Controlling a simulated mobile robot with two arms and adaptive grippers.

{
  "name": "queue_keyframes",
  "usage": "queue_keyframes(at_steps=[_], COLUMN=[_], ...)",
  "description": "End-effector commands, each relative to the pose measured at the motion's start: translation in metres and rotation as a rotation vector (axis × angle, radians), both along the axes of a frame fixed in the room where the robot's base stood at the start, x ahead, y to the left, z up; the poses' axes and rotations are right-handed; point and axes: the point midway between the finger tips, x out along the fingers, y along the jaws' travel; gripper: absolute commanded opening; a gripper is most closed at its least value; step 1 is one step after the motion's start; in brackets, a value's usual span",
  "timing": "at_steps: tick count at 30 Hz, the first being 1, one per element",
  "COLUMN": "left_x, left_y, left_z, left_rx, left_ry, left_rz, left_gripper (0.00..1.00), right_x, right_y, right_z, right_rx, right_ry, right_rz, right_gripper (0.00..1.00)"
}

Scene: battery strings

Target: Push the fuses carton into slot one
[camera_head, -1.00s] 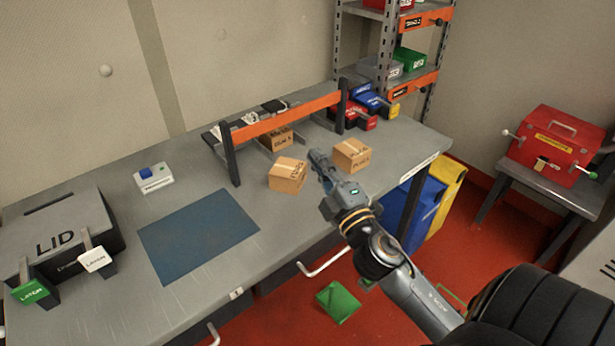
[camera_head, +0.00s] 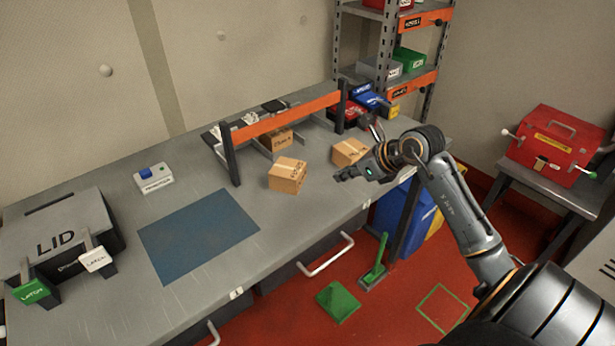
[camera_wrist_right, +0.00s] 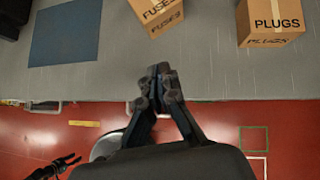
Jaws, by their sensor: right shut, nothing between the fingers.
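The fuses carton (camera_head: 287,175) is a small brown box on the grey bench, just in front of the orange-beamed rack (camera_head: 285,119). It sits slightly turned, outside the rack. In the right wrist view the fuses carton (camera_wrist_right: 160,14) is cut by the top edge, with its lettering readable. My right gripper (camera_head: 340,177) is shut and empty, to the right of the carton and apart from it, near the bench's front edge. Its closed fingertips (camera_wrist_right: 160,70) point towards the bench. My left gripper (camera_wrist_right: 72,161) shows small and dark at lower left in the wrist view.
The plugs carton (camera_head: 349,152) stands right of the fuses carton, close behind my right gripper. Another carton (camera_head: 280,140) sits under the rack beam; slot numbers are unreadable. A blue mat (camera_head: 198,235) lies flat on the left. Blue and red bins (camera_head: 362,100) stand beyond the rack.

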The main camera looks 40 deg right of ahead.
Motion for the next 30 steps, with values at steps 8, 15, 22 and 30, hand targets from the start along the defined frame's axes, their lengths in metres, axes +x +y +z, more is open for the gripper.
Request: queue_keyframes(at_steps=[8, 15, 22, 30], left_x=[0.000, 0.000, 0.000, 0.000], left_y=[0.000, 0.000, 0.000, 0.001], left_z=[0.016, 0.029, 0.040, 0.041], left_rx=[0.000, 0.000, 0.001, 0.001], left_ry=[0.000, 0.000, 0.000, 0.000], left_rz=[0.000, 0.000, 0.000, 0.000], left_gripper=[0.40, 0.40, 0.40, 0.40], right_x=[0.034, 0.069, 0.096, 0.102], right_y=[0.014, 0.025, 0.032, 0.034], right_z=[-0.032, -0.065, -0.065, -0.067], right_rx=[0.011, 0.011, 0.008, 0.004], right_ry=[0.001, -0.001, -0.003, -0.001], right_rz=[0.001, 0.003, 0.002, 0.004], right_gripper=[0.00, 0.00, 0.00, 0.00])
